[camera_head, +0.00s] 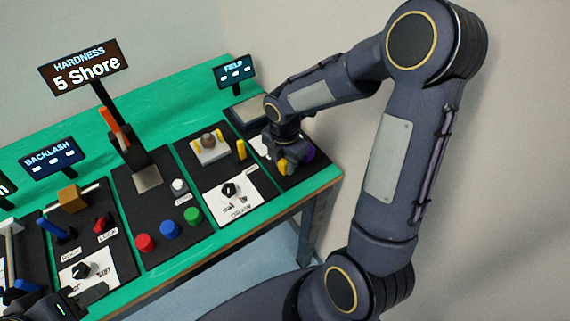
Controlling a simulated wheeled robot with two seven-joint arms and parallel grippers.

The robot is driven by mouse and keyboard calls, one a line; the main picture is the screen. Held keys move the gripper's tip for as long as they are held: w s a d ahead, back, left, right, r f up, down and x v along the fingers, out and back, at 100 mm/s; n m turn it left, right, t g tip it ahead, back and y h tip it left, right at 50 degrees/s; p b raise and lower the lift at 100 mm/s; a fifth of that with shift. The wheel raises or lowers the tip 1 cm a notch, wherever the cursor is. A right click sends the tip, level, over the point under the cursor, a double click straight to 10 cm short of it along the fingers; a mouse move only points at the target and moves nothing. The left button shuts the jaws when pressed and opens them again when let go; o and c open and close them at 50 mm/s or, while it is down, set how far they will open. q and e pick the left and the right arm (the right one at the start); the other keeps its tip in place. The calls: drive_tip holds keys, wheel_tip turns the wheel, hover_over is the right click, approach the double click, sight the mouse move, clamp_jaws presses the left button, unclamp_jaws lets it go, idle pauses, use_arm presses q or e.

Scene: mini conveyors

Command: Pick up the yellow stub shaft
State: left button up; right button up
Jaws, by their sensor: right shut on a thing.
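A small yellow piece, the yellow stub shaft (284,167), shows at the fingertips of my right gripper (287,158), over the black panel at the right end of the bench. The gripper points down and is shut on it; the fingers hide part of the piece. I cannot tell whether the piece still touches the panel. A purple piece (309,153) is close beside the gripper on its right. My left gripper (65,303) shows partly at the bottom left edge, and its jaws cannot be made out.
The green bench (207,243) carries black panels. Another upright yellow piece (241,150) stands left of my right gripper. Red (145,243), blue (169,229) and green (193,215) buttons sit mid-bench. The hardness display (85,68) reads 5 Shore; the field display (234,72) stands behind.

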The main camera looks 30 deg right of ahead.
drive_tip(key=shift+c, duration=1)
